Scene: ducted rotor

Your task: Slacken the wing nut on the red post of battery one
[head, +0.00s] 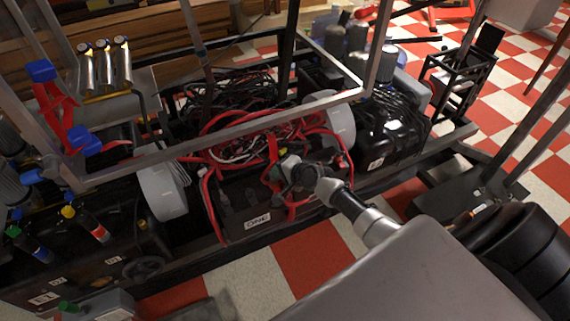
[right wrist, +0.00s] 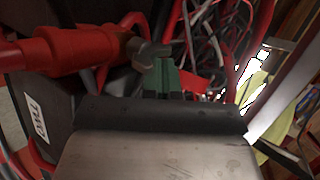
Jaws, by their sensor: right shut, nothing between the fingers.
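Battery one is a dark box labelled ONE (head: 257,220) in the middle of the head view, with red cables over its top. My right gripper (head: 286,162) is over this battery among the cables. In the right wrist view its green fingertips (right wrist: 168,78) are shut with nothing held. A thick red cable end (right wrist: 70,50) with a dull metal fitting (right wrist: 143,48) lies just beyond and left of the fingertips. I cannot tell whether they touch it. The wing nut cannot be made out clearly. My left gripper is not in view.
A black box (head: 395,135) stands behind to the right, and a pale round-ended part (head: 162,190) is left of the battery. Grey frame bars (head: 215,135) cross above the batteries. Loose red and black cables (head: 245,100) lie behind. The checkered floor (head: 300,262) shows in front.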

